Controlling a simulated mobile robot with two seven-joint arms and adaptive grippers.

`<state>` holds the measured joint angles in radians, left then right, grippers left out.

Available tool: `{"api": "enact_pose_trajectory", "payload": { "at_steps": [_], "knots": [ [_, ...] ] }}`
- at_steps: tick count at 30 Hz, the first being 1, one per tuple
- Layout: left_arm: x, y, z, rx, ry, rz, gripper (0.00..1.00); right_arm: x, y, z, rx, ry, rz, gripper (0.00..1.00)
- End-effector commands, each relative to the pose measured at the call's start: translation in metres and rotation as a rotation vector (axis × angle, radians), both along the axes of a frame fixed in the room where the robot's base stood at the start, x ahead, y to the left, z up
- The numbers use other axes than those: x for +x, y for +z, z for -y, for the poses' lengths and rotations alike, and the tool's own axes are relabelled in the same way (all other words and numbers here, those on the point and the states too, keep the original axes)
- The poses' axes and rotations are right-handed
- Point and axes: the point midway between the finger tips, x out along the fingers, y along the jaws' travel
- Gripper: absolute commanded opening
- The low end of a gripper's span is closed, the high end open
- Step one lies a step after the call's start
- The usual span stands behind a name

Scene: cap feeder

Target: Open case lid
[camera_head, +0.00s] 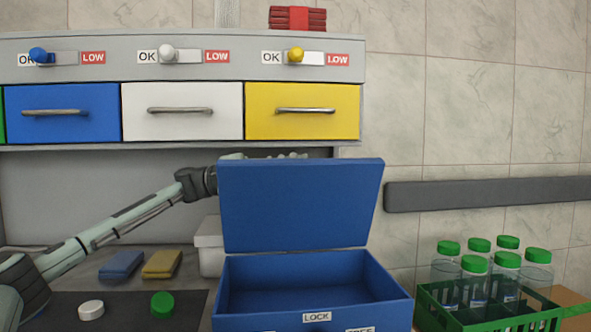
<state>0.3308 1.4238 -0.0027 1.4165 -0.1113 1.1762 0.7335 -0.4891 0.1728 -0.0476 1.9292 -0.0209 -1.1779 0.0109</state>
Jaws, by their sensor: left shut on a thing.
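The blue case (314,285) stands at the bottom centre with its front labelled LOCK. Its lid (300,205) stands up, hinged at the rear, and the inside that shows is empty. My left gripper (222,172) reaches in from the left at the lid's upper left edge. It is shut on the lid there, with its fingers mostly hidden behind the panel. My right gripper is not in view.
A green crate (437,316) of several green-capped jars stands at the right. A white cap (91,310), a green cap (163,304), a blue sponge (121,265) and a yellow sponge (162,264) lie at the left. Coloured drawers (182,122) hang above.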

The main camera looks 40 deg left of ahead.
Motion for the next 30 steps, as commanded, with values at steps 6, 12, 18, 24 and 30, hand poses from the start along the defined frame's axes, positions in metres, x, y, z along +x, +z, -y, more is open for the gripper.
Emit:
{"api": "enact_pose_trajectory", "payload": {
  "at_steps": [6,12,18,24,30],
  "knots": [
    [0.0016,0.0013,-0.0022,0.001,0.004,0.003,0.0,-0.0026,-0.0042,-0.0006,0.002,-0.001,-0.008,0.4],
    [0.0019,0.0009,-0.0027,0.002,0.005,0.003,0.0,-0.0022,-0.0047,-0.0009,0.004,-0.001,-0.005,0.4],
    [0.0019,0.0008,-0.0026,0.002,0.005,0.003,0.0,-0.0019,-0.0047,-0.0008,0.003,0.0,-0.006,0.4],
    [0.0017,0.0006,-0.0024,0.003,0.004,0.004,0.19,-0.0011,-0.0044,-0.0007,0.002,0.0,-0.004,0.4],
    [0.0016,0.0003,-0.002,0.003,0.002,0.003,0.19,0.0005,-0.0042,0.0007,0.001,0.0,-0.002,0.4]
  ]
}}
